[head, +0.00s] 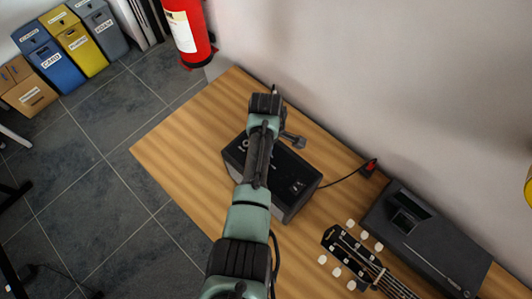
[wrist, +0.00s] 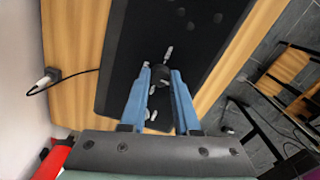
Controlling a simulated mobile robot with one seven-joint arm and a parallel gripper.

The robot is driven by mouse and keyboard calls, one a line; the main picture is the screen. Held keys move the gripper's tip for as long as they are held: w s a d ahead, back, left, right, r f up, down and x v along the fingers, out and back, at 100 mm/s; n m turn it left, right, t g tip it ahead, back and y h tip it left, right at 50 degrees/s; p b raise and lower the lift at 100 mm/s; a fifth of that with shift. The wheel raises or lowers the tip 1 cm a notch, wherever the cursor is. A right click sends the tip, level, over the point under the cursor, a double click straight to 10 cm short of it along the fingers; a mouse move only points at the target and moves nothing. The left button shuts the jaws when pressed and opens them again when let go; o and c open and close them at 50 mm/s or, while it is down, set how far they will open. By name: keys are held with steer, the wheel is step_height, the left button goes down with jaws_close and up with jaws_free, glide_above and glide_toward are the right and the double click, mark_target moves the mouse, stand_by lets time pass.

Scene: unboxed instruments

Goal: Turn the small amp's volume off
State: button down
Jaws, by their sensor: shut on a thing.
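The small amp (head: 285,205) is a black box on the wooden table, partly hidden under my arm in the head view. Its dark top fills the middle of the wrist view (wrist: 125,70), with small light knobs or switches along it. My gripper (wrist: 168,74) has its two blue fingers down at this panel, shut on a dark round knob (wrist: 165,73) between the tips. Which control this knob is, and its setting, I cannot read.
The wooden table (head: 185,140) has free room left of the amp. A black cable runs from the amp to a red-lit switch or plug (head: 369,167) by the wall. A black case (head: 425,240) and a guitar headstock (head: 350,255) lie to the right. A fire extinguisher (head: 190,35) stands behind.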

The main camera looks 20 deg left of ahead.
steer(key=shift+w+a+r+n, duration=0.1)
steer(key=shift+n, duration=0.4)
steer(key=c, duration=0.6)
jaws_free()
steer(key=shift+c, duration=0.2)
steer(key=shift+r, duration=0.1)
step_height(320, 180, up, 13)
steer(key=b, duration=0.2)
